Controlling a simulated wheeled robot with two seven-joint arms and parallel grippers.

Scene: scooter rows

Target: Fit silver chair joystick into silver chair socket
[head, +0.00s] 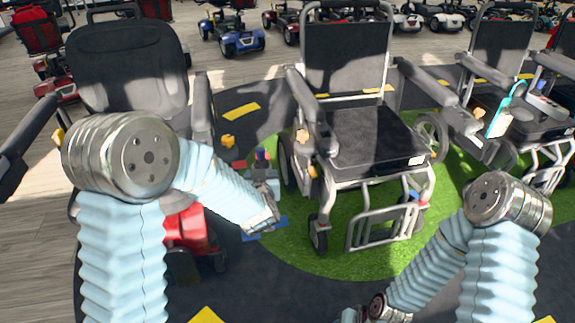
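A wheelchair with a silver frame and black seat (370,140) stands in the middle on a green round mat.
A black-seated red scooter chair (130,65) stands at the left. More silver-framed chairs (500,50) stand at the right, one with a teal item (507,108). Scooters line the back.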

